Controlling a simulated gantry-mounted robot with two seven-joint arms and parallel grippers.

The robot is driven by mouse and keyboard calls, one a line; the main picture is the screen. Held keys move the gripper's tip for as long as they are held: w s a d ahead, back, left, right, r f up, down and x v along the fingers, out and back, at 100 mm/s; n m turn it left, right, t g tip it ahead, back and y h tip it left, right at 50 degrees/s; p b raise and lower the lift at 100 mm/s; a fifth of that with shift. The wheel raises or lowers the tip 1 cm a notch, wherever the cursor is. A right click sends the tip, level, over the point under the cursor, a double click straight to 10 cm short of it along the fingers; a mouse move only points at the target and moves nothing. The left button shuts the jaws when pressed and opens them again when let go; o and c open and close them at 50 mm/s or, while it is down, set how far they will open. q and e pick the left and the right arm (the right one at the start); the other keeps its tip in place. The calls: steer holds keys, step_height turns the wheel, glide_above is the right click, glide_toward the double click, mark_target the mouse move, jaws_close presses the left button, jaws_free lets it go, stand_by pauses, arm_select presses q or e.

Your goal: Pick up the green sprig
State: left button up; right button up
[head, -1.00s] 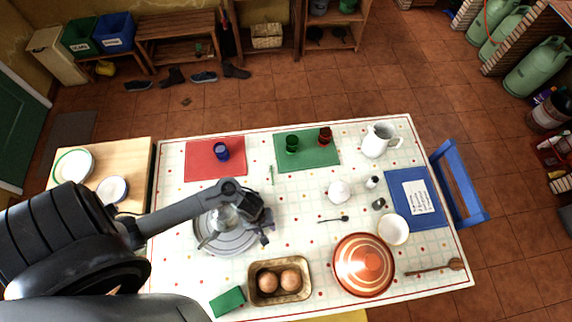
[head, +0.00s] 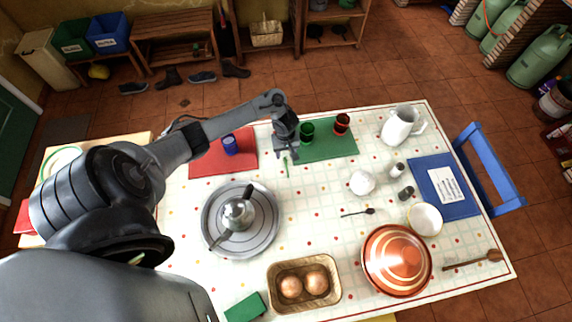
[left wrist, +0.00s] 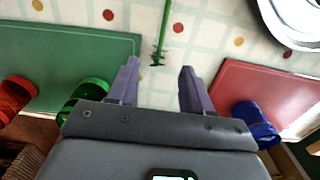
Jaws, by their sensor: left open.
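The green sprig (head: 286,167) is a thin stem lying on the white dotted tablecloth between the red mat and the green mat. In the left wrist view the sprig (left wrist: 163,35) points at the gap between my fingers, with its near end just beyond the tips. My left gripper (head: 287,154) is open and empty, over the cloth at the sprig's far end in the head view. It also shows in the left wrist view (left wrist: 160,67), with one finger on each side of the sprig's line. I cannot tell its exact height. My right gripper is not in view.
A blue cup (head: 230,145) stands on the red mat (head: 205,163). A green glass (head: 307,132) and a red glass (head: 342,124) stand on the green mat (head: 325,150), close to my gripper.

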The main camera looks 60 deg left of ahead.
mark_target(285, 161)
arm_select(q)
steer(key=shift+a+f+b, duration=0.1)
steer(key=shift+f+b, duration=1.2)
steer(key=shift+f, duration=1.9)
steer(key=shift+w, duration=0.15)
steer(key=c, duration=0.7)
jaws_close()
